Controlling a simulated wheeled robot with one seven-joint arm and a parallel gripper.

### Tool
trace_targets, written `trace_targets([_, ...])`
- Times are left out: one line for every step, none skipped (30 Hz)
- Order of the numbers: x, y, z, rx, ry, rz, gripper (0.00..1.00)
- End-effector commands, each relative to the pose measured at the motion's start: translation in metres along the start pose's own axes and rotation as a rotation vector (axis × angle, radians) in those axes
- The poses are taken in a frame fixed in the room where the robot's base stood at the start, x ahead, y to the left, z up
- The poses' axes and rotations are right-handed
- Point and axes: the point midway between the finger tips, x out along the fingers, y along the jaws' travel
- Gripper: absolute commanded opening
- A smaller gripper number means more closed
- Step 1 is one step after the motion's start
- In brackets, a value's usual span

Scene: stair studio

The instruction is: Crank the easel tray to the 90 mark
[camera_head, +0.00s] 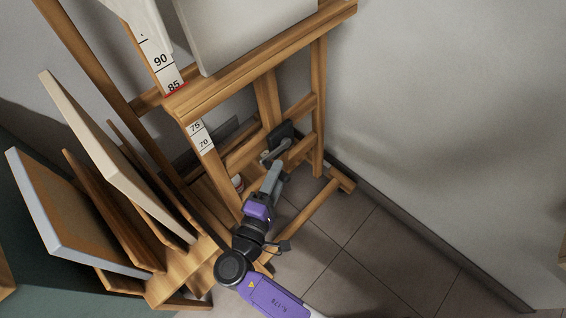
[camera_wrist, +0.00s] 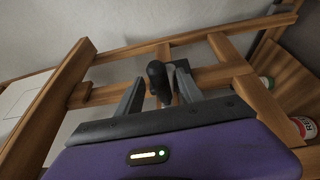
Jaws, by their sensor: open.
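The wooden easel's tray (camera_head: 255,68) runs across the head view and carries a pale canvas (camera_head: 245,30). A white scale (camera_head: 157,52) passes behind the tray's left end; a red pointer line (camera_head: 174,92) there sits at the 85 label, below the 90. The dark crank (camera_head: 281,134) is low on the easel. In the wrist view its black knob (camera_wrist: 157,75) stands between the fingers of my gripper (camera_wrist: 160,88), which is open. In the head view my gripper (camera_head: 273,170) is just below the crank. I cannot tell whether a finger touches the knob.
A wooden rack with several canvases (camera_head: 95,140) stands left of the easel, close to my arm. An easel foot (camera_head: 315,210) reaches over the tiled floor. A red-and-white can (camera_wrist: 303,127) is at right in the wrist view. Floor at the right is clear, bounded by the wall.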

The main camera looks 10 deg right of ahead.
Motion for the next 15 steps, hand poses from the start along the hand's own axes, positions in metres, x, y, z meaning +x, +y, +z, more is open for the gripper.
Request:
trace_targets([0.009,-0.001,0.001,0.001,-0.003,-0.001,0.44])
trace_targets([0.013,-0.001,0.001,0.000,-0.003,-0.001,0.44])
trace_targets([0.018,-0.001,0.000,0.000,-0.001,-0.001,0.44])
trace_targets([0.023,-0.001,0.000,0.001,-0.002,-0.001,0.44])
trace_targets([0.026,-0.001,0.000,0.001,-0.002,-0.002,0.44])
trace_targets([0.031,-0.001,0.000,0.001,-0.001,-0.002,0.44])
trace_targets([0.033,-0.001,0.000,0.001,-0.001,-0.002,0.44])
trace_targets([0.036,-0.001,0.000,0.001,-0.001,-0.002,0.44])
trace_targets([0.038,-0.001,0.000,0.001,0.000,-0.002,0.44])
trace_targets([0.039,-0.001,0.000,0.000,0.001,-0.002,0.44])
trace_targets([0.041,-0.001,0.000,0.000,0.001,-0.002,0.44])
trace_targets([0.042,-0.001,0.000,0.000,0.001,-0.002,0.44])
trace_targets([0.042,-0.001,0.000,0.000,0.001,-0.002,0.44])
trace_targets([0.042,-0.001,0.000,0.000,0.001,-0.002,0.44])
trace_targets([0.042,-0.001,0.000,0.000,0.001,-0.002,0.44])
